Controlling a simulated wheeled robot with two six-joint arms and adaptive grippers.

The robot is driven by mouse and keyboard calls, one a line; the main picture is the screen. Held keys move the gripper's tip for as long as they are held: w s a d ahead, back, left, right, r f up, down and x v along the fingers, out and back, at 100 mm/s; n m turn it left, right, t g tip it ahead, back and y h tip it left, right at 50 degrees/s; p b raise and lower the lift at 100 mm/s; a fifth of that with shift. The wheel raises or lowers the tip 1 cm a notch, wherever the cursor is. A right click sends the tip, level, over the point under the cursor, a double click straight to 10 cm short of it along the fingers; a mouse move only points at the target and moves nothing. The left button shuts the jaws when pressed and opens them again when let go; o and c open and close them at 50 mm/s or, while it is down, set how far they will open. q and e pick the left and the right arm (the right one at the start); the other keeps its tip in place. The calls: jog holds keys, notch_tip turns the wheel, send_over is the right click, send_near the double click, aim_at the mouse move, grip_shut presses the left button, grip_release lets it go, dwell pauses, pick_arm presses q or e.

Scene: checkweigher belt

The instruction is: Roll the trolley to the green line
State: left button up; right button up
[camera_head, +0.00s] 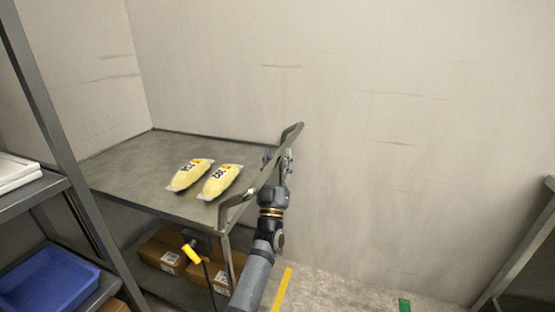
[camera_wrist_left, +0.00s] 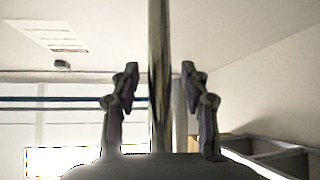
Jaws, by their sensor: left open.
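The trolley (camera_head: 120,165) is a grey metal cart with a top deck and a lower shelf, standing against the back wall at left. Its push handle (camera_head: 236,200) is on the right end. My left gripper (camera_head: 279,160) is at this handle. In the left wrist view the handle bar (camera_wrist_left: 160,35) runs upright between the two open fingers, with gaps on both sides. The green line (camera_head: 404,304) is a short piece on the floor at the bottom, right of the trolley. My right gripper is not in view.
Two yellow-filled bags (camera_head: 190,174) lie on the deck, and cardboard boxes (camera_head: 162,257) sit on the lower shelf. A rack with a blue bin (camera_head: 48,280) stands at near left. A yellow floor line (camera_head: 283,288) lies beside my arm. A grey frame (camera_head: 520,245) stands at right.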

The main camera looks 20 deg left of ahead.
pick_arm(q)
jog(key=shift+c, duration=0.4)
grip_shut()
